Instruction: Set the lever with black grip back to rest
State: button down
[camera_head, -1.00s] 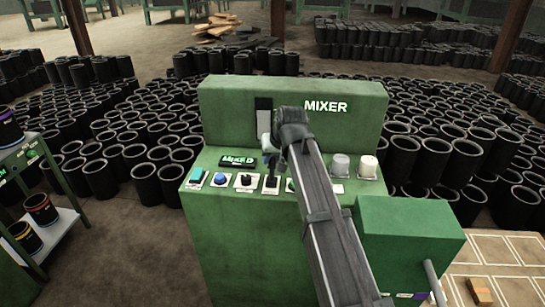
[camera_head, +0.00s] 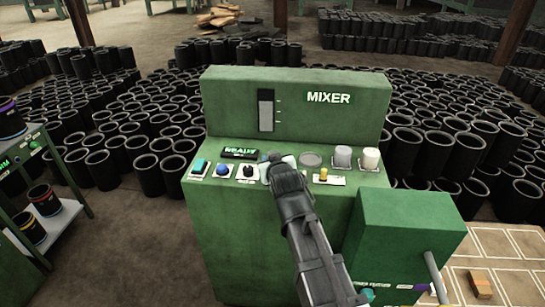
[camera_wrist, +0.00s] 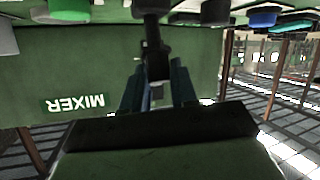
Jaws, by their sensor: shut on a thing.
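The green mixer panel (camera_head: 225,184) stands in the middle of the head view. My gripper (camera_head: 268,168) is low over the panel's control row, just right of the black knob (camera_head: 249,171). In the wrist view, which is upside down, my gripper (camera_wrist: 158,92) has its two fingers closed around a dark upright piece, the black grip (camera_wrist: 152,52) of the lever. In the head view my arm and gripper hide the lever, so its tilt cannot be told there.
A teal button (camera_head: 199,167) and a blue button (camera_head: 223,170) are left of the knob. A yellow switch (camera_head: 323,175) and white-topped cylinders (camera_head: 370,158) are to the right. The display (camera_head: 240,152) appears to read READY. A green box (camera_head: 410,225) stands at front right.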

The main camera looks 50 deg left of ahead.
jog(key=shift+s+d+f+y, duration=0.1)
jog(key=shift+s+d+y, duration=0.05)
jog(key=shift+y, duration=0.15)
jog(key=c, duration=1)
grip_release()
jog(key=shift+o, duration=0.2)
jog(key=v, duration=0.7)
jog(key=shift+s+d, duration=0.2)
